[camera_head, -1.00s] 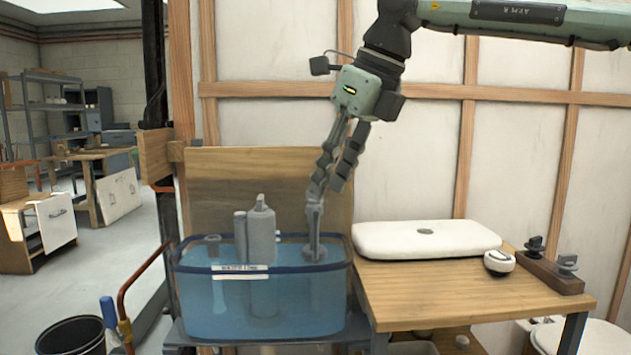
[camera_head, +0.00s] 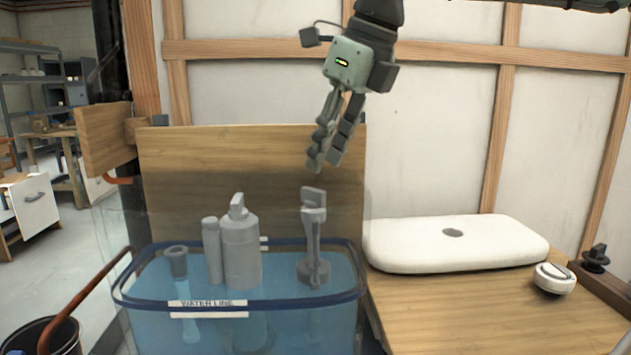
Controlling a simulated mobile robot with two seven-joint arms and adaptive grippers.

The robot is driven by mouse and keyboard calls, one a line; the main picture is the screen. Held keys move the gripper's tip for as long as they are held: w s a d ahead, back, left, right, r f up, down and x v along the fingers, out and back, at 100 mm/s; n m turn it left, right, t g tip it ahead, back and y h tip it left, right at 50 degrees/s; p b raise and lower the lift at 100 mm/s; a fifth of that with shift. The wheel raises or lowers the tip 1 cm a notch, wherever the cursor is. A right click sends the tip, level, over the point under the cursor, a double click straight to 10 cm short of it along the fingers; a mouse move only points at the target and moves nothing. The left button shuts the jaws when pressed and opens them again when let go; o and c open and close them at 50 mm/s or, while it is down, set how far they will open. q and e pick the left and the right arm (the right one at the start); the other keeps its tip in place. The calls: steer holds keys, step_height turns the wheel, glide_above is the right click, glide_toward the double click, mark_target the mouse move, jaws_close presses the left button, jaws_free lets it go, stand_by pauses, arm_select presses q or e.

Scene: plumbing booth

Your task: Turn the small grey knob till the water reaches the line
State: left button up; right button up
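The small grey knob (camera_head: 313,196) sits on top of the slim grey valve (camera_head: 313,245) at the right side of a clear tank (camera_head: 345,292) with a dark blue rim. My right gripper (camera_head: 324,164) hangs just above the knob, pointing down, apart from it and empty. Its two fingers look close together from this angle, and I cannot tell how far they are open. The tank holds blue water (camera_head: 280,290). A "WATER LINE" label (camera_head: 207,303) with a white strip is on the tank's front. I cannot tell the exact water level against it. My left gripper is out of view.
A thick grey cylinder (camera_head: 240,250) and a short grey pipe (camera_head: 177,263) stand in the tank left of the valve. A white lid (camera_head: 455,245) and a white round device (camera_head: 554,278) rest on the wooden table (camera_head: 470,310). A wooden board (camera_head: 250,165) stands behind the tank.

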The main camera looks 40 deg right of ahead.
mark_target(314, 189)
steer(key=x, duration=0.6)
steer(key=shift+f, duration=0.1)
steer(key=shift+c, duration=0.3)
steer(key=shift+w, duration=0.1)
jaws_close()
